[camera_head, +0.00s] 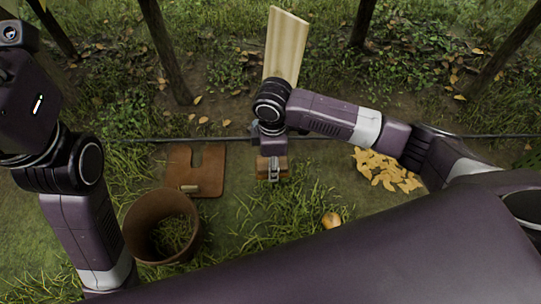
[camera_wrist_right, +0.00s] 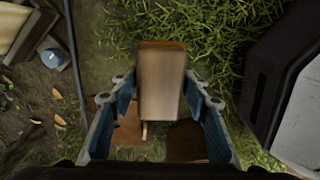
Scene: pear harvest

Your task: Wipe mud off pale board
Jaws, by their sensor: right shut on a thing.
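The pale board (camera_head: 286,45) stands tilted beyond my right arm at the top of the head view, its lower end hidden behind my wrist. Light brown streaks run along it; I cannot tell whether they are mud. My right gripper (camera_head: 272,172) points down over the grass, well nearer than the board. It is shut on a tan block with a brown edge (camera_wrist_right: 162,85), which fills the space between the blue finger pads in the right wrist view. My left arm rises at the left of the head view, and its fingers are not visible.
A brown notched panel (camera_head: 208,180) lies on the ground with a small peg on it. An open brown bucket (camera_head: 133,225) stands nearer. Yellow leaves (camera_head: 380,165) lie in a pile at right. A dark hose (camera_head: 480,136) crosses behind, with tree trunks (camera_head: 165,50) beyond.

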